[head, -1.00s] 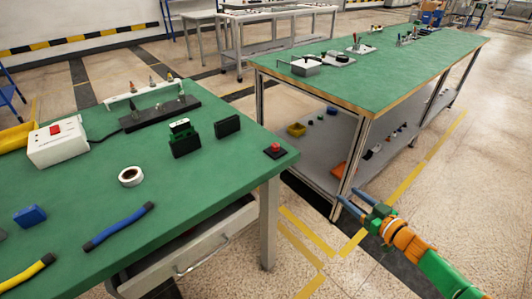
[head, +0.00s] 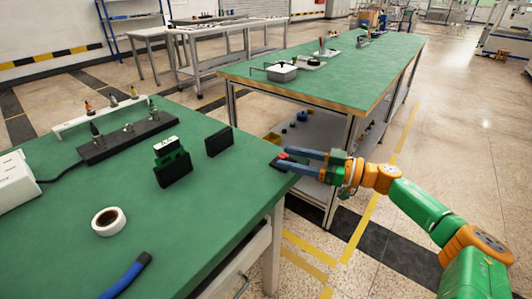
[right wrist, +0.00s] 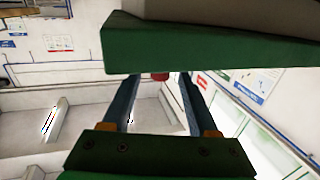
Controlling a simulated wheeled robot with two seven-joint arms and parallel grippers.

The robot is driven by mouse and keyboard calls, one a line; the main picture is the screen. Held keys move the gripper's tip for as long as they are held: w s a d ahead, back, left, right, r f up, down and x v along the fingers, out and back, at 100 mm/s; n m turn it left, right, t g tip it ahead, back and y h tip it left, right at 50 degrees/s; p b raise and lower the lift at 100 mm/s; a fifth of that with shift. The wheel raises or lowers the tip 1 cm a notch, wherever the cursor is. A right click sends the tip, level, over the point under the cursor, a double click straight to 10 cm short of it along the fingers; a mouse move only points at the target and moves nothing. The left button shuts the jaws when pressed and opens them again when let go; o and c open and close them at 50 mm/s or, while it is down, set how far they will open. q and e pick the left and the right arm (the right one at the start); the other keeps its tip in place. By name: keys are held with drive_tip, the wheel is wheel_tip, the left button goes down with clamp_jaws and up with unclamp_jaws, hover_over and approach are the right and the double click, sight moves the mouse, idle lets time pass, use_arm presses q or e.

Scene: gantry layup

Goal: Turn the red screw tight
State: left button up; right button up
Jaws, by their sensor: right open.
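The red screw (head: 283,156) sits on a small black base (head: 291,163) at the right corner of the near green table. My right gripper (head: 285,158) reaches in from the right with its two blue fingers open, their tips at the screw. The fingers partly cover the screw and base in the head view. In the right wrist view the red screw (right wrist: 160,76) shows between the open fingertips (right wrist: 158,78), just past the green table's edge. I cannot tell whether the fingers touch it. My left gripper is not in view.
The near green table (head: 215,235) holds a white tape roll (head: 108,221), black blocks (head: 219,141), a black rack (head: 128,138) and a blue-handled item (head: 127,276). A second green table (head: 340,85) stands behind. Open floor lies to the right.

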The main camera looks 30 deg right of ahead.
sight(271, 162)
drive_tip(key=shift+x, duration=2.7)
clamp_jaws()
